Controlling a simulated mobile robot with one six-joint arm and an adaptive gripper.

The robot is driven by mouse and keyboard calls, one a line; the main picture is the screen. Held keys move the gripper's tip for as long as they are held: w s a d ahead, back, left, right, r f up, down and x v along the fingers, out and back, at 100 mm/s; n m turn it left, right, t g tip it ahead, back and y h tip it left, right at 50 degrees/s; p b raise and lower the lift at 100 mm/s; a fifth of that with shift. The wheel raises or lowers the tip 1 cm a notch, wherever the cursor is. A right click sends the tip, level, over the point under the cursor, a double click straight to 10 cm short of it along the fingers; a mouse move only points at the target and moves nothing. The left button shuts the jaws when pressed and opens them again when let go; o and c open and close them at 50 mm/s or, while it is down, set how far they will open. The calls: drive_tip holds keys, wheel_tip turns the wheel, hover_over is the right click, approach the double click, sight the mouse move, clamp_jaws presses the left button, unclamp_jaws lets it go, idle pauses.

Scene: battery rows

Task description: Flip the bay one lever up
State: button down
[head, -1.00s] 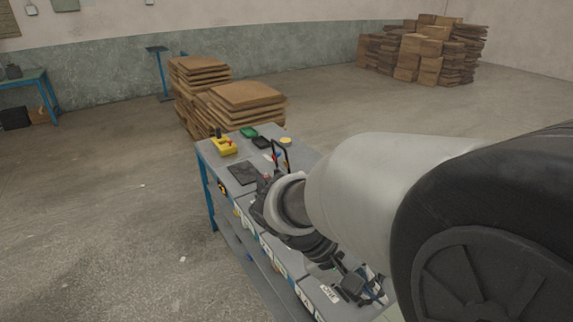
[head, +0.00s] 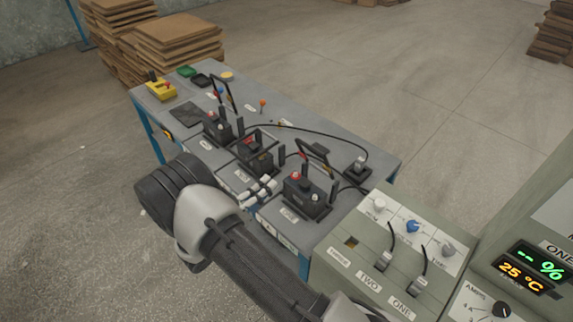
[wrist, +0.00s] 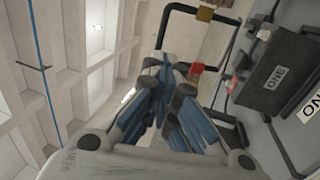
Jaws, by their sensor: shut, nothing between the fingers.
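In the head view, a grey-green control panel (head: 340,235) stands at the lower right, with labels that read ONE and TWO. The bay one lever (head: 419,283) sits just above the ONE label. A similar lever (head: 386,260) sits above TWO. A black battery labelled ONE (wrist: 276,72) is right of my gripper.
Black batteries (head: 305,195) with upright handles and cables stand on the grey bench (head: 340,140). A yellow box (head: 161,90) sits at its far end. A taller cabinet (head: 490,250) with green and orange readouts is at right. Open floor lies beyond the bench.

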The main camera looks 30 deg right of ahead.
drive_tip(key=b+x, duration=0.1)
drive_tip(key=x, duration=1.2)
drive_tip(key=shift+d, duration=0.3)
drive_tip(key=d+r+y, duration=0.1)
drive_tip(key=w+d+r+y, duration=0.1)
drive_tip(key=d, duration=0.1)
drive_tip(key=shift+w+d+r+g+p, duration=0.15)
drive_tip(key=shift+d+g+p, duration=0.2)
drive_tip(key=shift+g+p, duration=0.05)
drive_tip(key=shift+w+d+r, duration=0.1)
drive_tip(key=shift+w+d, duration=0.05)
drive_tip(key=shift+d, duration=0.05)
drive_tip(key=shift+a, duration=0.15)
